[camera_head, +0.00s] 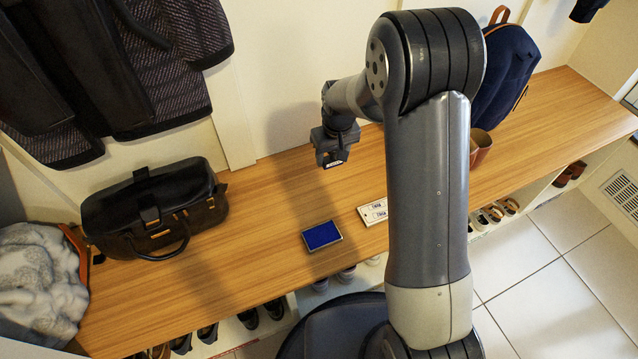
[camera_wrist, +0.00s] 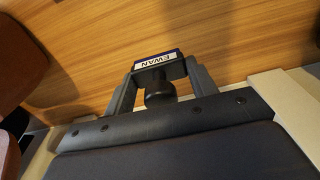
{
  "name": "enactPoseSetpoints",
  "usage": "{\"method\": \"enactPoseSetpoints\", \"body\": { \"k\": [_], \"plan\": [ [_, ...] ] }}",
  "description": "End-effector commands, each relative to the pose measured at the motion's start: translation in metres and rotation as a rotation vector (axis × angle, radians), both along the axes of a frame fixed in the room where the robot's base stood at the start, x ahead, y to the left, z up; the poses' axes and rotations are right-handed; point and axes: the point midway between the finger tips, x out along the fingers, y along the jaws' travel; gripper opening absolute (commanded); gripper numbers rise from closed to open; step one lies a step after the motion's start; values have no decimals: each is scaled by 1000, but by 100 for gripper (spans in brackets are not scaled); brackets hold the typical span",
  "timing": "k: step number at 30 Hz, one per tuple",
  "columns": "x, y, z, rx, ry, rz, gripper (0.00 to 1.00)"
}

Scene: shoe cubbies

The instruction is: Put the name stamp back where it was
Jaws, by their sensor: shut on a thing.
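A blue ink pad (camera_head: 322,236) lies on the bench near the front edge. White printed pieces (camera_head: 373,212) lie right of the pad, partly hidden by my arm.
A black handbag (camera_head: 155,208) and a grey fluffy item (camera_head: 40,285) are on the bench at left. A navy backpack (camera_head: 505,75) and a brown cup-like item (camera_head: 481,147) are at right. Shoes sit in the cubbies below. Bench (camera_head: 265,200) between handbag and pad is clear.

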Motion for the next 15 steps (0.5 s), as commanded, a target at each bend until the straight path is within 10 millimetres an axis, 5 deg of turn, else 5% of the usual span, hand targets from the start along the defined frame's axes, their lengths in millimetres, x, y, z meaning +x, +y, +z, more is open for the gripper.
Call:
{"method": "enactPoseSetpoints", "body": {
  "k": [6,15],
  "plan": [
    [-1,0,-45,-1,4,0,39],
    [-1,0,-73,0,3,0,39]
  ]
}}
